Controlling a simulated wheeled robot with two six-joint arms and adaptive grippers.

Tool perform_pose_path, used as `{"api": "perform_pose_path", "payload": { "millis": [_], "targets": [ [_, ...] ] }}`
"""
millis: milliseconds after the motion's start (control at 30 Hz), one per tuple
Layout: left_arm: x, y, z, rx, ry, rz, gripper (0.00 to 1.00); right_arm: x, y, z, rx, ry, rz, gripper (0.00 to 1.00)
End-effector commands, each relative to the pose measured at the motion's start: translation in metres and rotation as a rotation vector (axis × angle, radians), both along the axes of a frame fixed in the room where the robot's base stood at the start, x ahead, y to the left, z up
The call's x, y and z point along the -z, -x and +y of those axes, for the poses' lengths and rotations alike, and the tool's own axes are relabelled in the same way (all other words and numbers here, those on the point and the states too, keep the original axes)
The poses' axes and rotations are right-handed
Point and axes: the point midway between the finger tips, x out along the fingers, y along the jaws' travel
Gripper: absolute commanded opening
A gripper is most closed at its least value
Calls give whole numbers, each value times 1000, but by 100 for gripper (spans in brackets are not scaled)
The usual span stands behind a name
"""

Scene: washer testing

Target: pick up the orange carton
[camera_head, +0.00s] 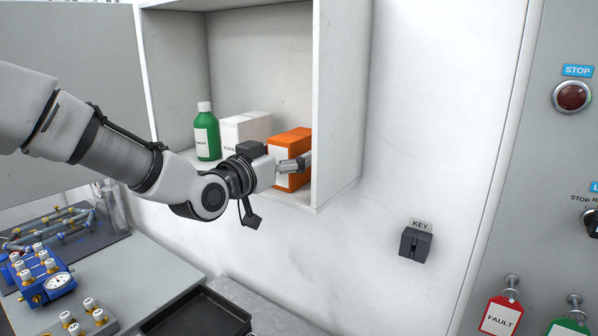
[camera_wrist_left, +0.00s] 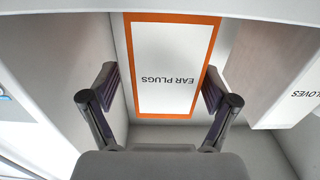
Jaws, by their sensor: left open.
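The orange carton (camera_head: 292,148) stands at the right end of the open wall cabinet's shelf, next to the side wall. In the left wrist view the carton (camera_wrist_left: 172,98) shows its white label reading EAR PLUGS upside down, framed in orange. My left gripper (camera_head: 303,161) is at the front of the carton. In the wrist view the open fingers of my left gripper (camera_wrist_left: 160,88) lie on either side of the carton, with gaps visible. Whether the fingertips reach past its front face is hard to tell. My right gripper is not in view.
A white box (camera_head: 245,130) marked GLOVES in the left wrist view (camera_wrist_left: 285,85) stands left of the carton, and a green bottle (camera_head: 207,135) is further left. The cabinet side wall (camera_head: 338,110) bounds the right. A black tray (camera_head: 195,315) lies below.

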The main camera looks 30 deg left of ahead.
Motion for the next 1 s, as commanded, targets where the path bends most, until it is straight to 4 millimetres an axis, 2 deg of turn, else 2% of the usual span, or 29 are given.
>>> {"api": "perform_pose_path", "payload": {
  "millis": [33, 100, 133, 367, 400, 567, 600, 1000],
  "targets": [
    [10, -7, -1, -1, -6, -3, 86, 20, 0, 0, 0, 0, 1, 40],
    [-2, -20, -2, -1, -4, 4, 86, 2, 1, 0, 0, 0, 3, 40],
    [-2, -23, -2, -2, -3, 4, 86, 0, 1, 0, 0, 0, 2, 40],
    [0, -29, -4, -1, 1, 1, 86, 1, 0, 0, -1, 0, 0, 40],
    [0, -28, -3, -1, 1, 1, 83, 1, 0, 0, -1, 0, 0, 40],
    [0, -28, -3, -1, 1, 1, 26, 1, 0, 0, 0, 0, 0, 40],
    [0, -28, -3, -1, 1, 1, 21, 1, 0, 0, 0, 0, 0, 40],
    [-3, -29, -3, -1, 1, 1, 20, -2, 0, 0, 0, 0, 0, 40]
  ]
}}
